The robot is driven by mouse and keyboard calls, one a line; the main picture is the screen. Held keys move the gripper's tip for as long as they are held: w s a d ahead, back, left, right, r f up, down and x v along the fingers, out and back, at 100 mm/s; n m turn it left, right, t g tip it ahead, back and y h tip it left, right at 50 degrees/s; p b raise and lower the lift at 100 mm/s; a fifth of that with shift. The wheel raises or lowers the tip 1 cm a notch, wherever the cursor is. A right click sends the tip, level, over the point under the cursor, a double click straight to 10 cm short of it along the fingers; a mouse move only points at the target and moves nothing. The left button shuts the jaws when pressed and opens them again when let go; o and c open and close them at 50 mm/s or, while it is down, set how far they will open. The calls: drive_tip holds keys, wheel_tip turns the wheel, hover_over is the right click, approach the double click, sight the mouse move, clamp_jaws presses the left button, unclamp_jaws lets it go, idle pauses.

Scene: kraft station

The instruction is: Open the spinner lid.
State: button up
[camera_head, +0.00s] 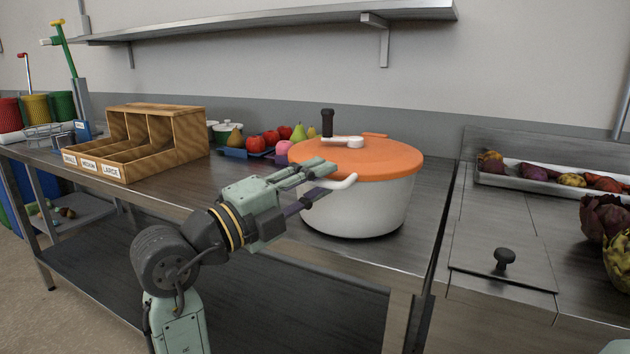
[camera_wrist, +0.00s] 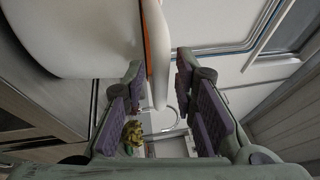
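The spinner is a white pot (camera_head: 362,208) with an orange lid (camera_head: 385,158) on top. The lid looks closed. A crank with a black knob (camera_head: 327,122) sits on the lid. A white handle (camera_head: 342,183) sticks out at the rim towards my gripper (camera_head: 322,179). In the wrist view the white handle (camera_wrist: 157,48) reaches down from the top towards the space between my gripper's purple-padded fingers (camera_wrist: 166,100). The fingers are apart, with gaps beside the handle. The lid's orange edge (camera_wrist: 145,38) shows next to the handle. Contact with the handle cannot be made out.
A wooden sorter (camera_head: 150,140) with labelled compartments stands left on the metal table. Several fruits (camera_head: 265,141) lie behind the pot. A counter with a black-knobbed cover (camera_head: 503,262) and a produce tray (camera_head: 545,182) is at the right. A shelf (camera_head: 270,22) hangs above.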

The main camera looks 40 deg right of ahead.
clamp_jaws()
idle(0.6)
